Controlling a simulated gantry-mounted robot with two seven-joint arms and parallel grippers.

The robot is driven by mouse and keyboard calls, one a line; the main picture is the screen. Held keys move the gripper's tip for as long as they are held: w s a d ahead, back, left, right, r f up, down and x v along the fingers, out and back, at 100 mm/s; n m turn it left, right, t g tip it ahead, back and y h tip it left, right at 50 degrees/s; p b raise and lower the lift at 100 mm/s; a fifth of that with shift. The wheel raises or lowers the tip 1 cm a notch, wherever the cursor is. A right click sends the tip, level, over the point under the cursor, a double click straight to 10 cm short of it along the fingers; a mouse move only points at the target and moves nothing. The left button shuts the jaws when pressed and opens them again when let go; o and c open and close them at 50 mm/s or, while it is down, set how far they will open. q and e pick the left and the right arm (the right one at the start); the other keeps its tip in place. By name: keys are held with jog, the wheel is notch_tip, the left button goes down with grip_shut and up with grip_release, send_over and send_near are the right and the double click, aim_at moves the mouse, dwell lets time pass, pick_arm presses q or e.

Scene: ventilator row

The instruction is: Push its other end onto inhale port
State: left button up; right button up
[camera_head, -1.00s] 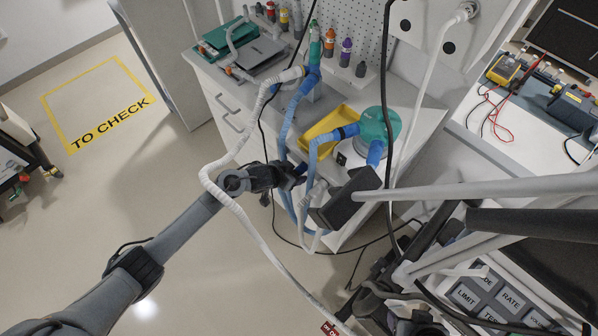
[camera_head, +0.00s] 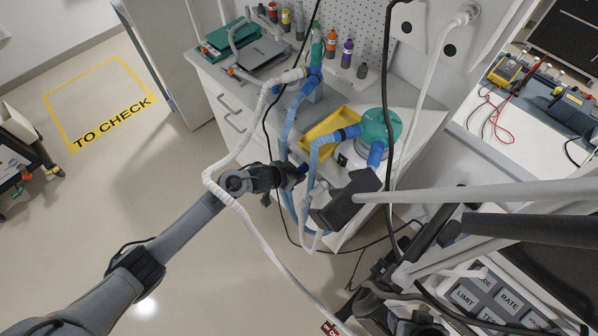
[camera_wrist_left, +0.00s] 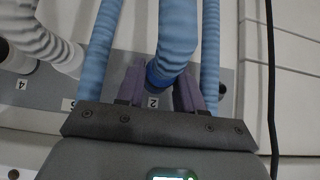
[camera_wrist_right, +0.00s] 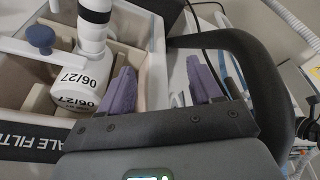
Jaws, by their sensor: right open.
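My left gripper (camera_head: 296,172) is at the blue corrugated hoses (camera_head: 288,135) in front of the white cabinet. In the left wrist view, its purple fingers (camera_wrist_left: 160,92) close on both sides of a blue hose (camera_wrist_left: 178,35) at its darker blue cuff (camera_wrist_left: 157,78). The cuff is at a grey strip (camera_wrist_left: 225,75) marked 2; I cannot tell whether it is seated on anything. No inhale port label is readable. In the right wrist view, my right gripper (camera_wrist_right: 160,90) is open and empty, beside a filter box (camera_wrist_right: 30,130) holding white pieces marked 06/27 (camera_wrist_right: 75,92).
A white hose (camera_head: 250,125) loops across my left forearm. A teal round dome (camera_head: 380,127) and a yellow tray (camera_head: 325,133) are on the cabinet top. A dark block (camera_head: 345,200) on a grey pole and black cables lie close right of the left gripper. Floor at left is open.

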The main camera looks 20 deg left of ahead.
pick_arm(q)
grip_shut()
dwell(0.3)
jog(key=shift+s, duration=0.1)
jog(key=shift+s+a, duration=0.1)
jog(key=shift+s+a+p, duration=0.35)
jog(key=shift+s+p, duration=0.3)
jog(key=shift+s, duration=0.05)
jog(key=shift+s+a+p, duration=0.35)
jog(key=shift+s+p, duration=0.3)
jog(key=shift+s, duration=0.1)
jog(key=shift+s+a+p, duration=0.35)
jog(key=shift+s+p, duration=0.3)
jog(key=shift+s, duration=0.05)
